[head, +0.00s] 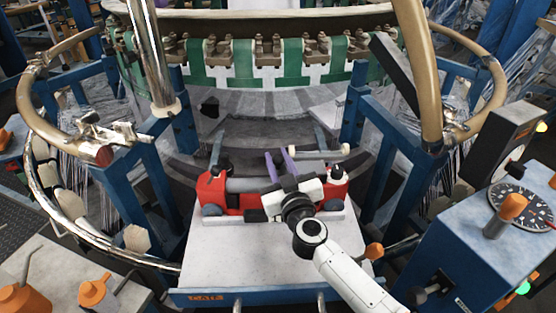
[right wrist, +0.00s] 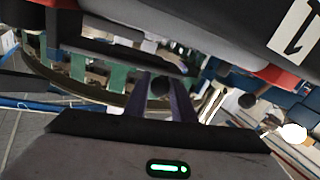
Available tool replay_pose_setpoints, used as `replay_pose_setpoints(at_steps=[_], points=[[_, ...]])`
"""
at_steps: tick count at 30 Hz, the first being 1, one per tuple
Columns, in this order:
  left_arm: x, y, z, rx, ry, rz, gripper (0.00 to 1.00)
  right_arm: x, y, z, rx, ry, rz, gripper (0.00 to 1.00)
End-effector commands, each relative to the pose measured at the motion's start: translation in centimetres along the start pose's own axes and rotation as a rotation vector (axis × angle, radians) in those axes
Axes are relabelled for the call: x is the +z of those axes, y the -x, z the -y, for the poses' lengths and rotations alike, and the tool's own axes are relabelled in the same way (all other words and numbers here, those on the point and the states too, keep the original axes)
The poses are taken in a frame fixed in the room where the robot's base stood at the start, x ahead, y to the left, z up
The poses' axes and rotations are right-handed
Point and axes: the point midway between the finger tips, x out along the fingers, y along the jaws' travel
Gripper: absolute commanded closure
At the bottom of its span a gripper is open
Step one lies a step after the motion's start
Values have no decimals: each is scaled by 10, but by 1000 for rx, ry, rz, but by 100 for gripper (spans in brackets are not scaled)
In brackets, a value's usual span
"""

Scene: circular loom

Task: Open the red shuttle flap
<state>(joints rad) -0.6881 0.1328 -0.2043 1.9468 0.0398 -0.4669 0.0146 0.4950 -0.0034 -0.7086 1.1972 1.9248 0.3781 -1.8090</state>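The red shuttle (head: 216,194) sits above a pale platform in the middle of the head view, with red ends and a grey bar (head: 250,185) between them. My right gripper (head: 277,158) reaches over the shuttle's middle from the lower right, and its body hides part of the bar. Its two purple fingers stand apart, and nothing is clearly held. In the right wrist view the fingers (right wrist: 163,97) show a gap, with a dark round knob between or behind them. The shuttle's grey and red underside or side (right wrist: 220,30) fills the top there. I cannot tell whether the flap is open. My left gripper is out of view.
The pale platform (head: 240,255) in front of the shuttle is mostly clear. Blue frame posts (head: 390,150) and curved tan rings (head: 32,110) stand on both sides. A blue control box with a dial (head: 520,205) stands at the right. Orange-topped parts (head: 95,292) lie lower left.

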Motion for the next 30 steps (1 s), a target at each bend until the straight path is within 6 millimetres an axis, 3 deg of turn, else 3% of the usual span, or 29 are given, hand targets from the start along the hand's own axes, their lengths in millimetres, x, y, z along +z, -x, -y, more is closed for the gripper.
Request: replay_pose_setpoints(at_steps=[14,30], points=[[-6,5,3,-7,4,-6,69,-8,1,-3,2,-53,-10,100],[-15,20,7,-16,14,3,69,-42,5,-31,16,-418,-81,100]])
